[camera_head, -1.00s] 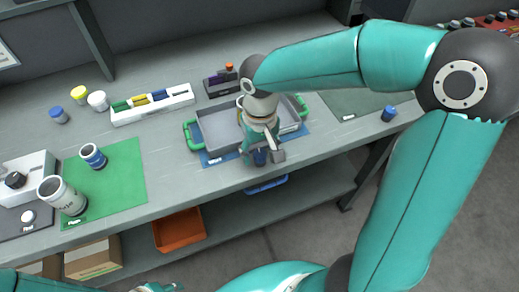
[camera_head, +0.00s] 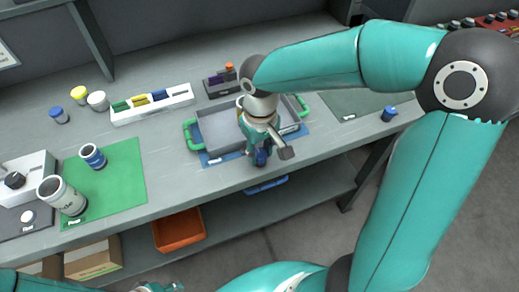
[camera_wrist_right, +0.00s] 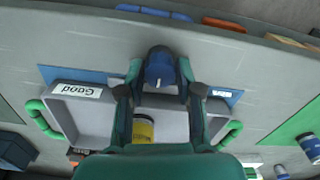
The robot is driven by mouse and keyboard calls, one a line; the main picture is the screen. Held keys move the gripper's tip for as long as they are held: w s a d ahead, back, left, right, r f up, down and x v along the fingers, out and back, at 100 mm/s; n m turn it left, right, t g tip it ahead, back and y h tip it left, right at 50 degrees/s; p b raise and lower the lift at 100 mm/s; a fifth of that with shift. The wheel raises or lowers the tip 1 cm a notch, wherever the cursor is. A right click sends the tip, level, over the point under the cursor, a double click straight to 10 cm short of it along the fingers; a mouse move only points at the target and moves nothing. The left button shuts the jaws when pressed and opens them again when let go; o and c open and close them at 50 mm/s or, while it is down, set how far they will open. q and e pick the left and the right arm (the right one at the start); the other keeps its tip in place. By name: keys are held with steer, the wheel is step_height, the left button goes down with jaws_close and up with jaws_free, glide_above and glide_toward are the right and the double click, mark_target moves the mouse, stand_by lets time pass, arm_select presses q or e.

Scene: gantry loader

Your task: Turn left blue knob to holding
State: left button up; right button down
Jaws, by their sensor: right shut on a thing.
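The left blue knob (camera_head: 262,157) stands at the front edge of the bench, just in front of a grey tray with green handles. In the right wrist view the blue knob (camera_wrist_right: 159,68) sits between the fingertips, with a small pale mark on its side facing the tray. My right gripper (camera_head: 260,152) is shut on the knob from above and partly hides it. Another blue knob (camera_head: 389,113) stands farther right, untouched. Part of what seems to be my left gripper (camera_head: 160,287) shows at the bottom edge; its fingers are not clear.
The grey tray (camera_head: 215,126) rests on a blue mat, with a "Good" label (camera_wrist_right: 90,91). A yellow-topped item (camera_wrist_right: 143,128) is in it. A green mat (camera_head: 120,180) with cans is to the left. Below is a shelf with an orange bin (camera_head: 180,230).

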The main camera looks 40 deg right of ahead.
mark_target(260, 154)
steer(key=c, duration=0.8)
jaws_free()
steer(key=shift+o, duration=0.2)
steer(key=shift+r, duration=0.1)
step_height(260, 154, up, 12)
